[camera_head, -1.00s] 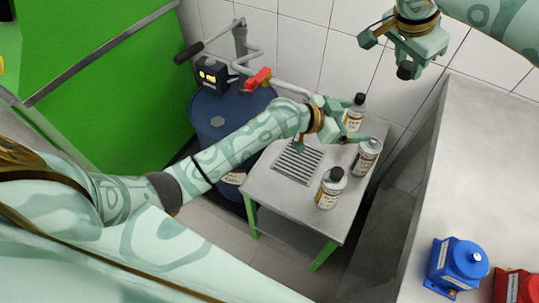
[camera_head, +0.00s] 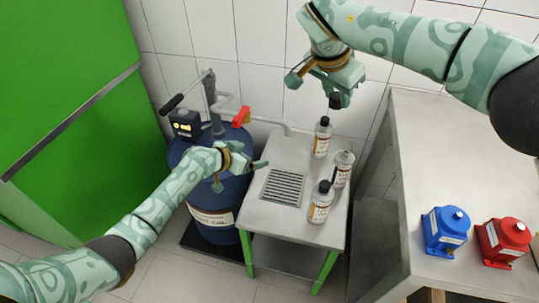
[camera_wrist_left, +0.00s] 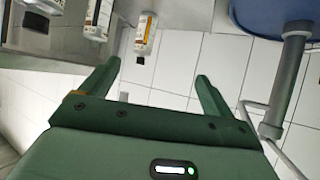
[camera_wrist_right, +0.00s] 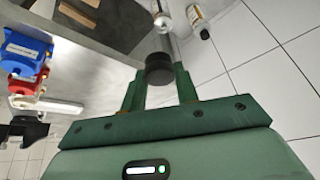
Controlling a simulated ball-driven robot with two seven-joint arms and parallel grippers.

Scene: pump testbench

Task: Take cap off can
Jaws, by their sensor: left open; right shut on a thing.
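Three white labelled cans stand on the small metal table (camera_head: 262,222) in the head view. The back can (camera_head: 321,140) and the front can (camera_head: 320,205) wear black caps. The middle can (camera_head: 344,168) shows a bare silvery top. My right gripper (camera_head: 335,93) is shut on a black cap (camera_wrist_right: 160,68), held above and behind the cans. My left gripper (camera_head: 240,177) is open and empty, left of the cans near the drum. In the left wrist view, cans (camera_wrist_left: 147,32) show beyond its spread fingers.
A blue drum (camera_head: 225,190) with a pump and red-handled tap (camera_head: 241,117) stands left of the small table. A grate (camera_head: 283,187) lies in its top. A larger bench (camera_head: 400,170) at right carries a blue pump (camera_head: 444,230) and a red pump (camera_head: 503,241).

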